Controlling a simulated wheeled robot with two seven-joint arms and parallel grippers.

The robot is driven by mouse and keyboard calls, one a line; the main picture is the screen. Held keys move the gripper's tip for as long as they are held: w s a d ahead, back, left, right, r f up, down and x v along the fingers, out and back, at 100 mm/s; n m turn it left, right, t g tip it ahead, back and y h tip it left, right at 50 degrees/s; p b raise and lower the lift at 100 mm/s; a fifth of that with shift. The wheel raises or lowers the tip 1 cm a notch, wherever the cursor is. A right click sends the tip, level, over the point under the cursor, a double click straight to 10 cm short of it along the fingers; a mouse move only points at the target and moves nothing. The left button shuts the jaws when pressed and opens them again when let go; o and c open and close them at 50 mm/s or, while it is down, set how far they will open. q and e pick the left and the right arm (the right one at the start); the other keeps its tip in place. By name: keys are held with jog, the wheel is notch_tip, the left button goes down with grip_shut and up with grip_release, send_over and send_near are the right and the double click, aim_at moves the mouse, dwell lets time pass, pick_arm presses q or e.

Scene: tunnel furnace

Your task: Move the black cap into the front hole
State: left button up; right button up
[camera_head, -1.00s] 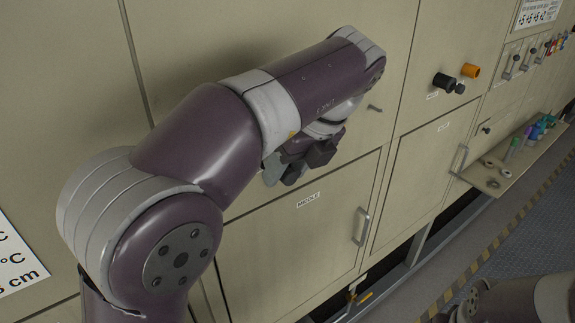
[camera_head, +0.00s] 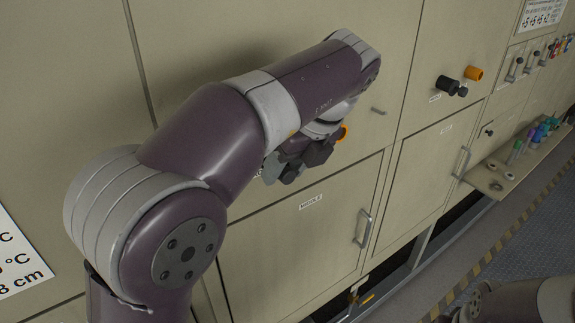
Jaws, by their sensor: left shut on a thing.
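My left gripper (camera_head: 298,165) is in front of the middle panel, just above the door labelled MIDDLE. It is shut on a dark thing, apparently the black cap, whose outline blends with the dark fingers. Part of an orange round piece (camera_head: 342,133) shows just right of the gripper, partly covered by it. The wall behind the gripper is hidden by my left arm, and I cannot make out the front hole. My right gripper is not in view.
On the panel to the right are a black round fitting (camera_head: 447,84), a smaller dark cap (camera_head: 462,91) and an orange piece (camera_head: 474,73). Door handles (camera_head: 362,228) stick out from the wall. A shelf (camera_head: 510,170) with coloured items juts out at right.

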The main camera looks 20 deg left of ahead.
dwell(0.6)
pick_arm(q)
jog(key=shift+w+a, duration=0.4)
jog(key=shift+a, duration=0.05)
jog(key=shift+r, duration=0.1)
jog(key=shift+s, duration=0.1)
jog(key=o, duration=1.2)
jog(key=shift+c, duration=0.2)
jog(key=shift+d+p, duration=0.1)
jog(key=shift+p, duration=0.2)
jog(key=p+v, duration=0.6)
jog(key=shift+d+r, duration=0.2)
jog(key=shift+r, duration=0.15)
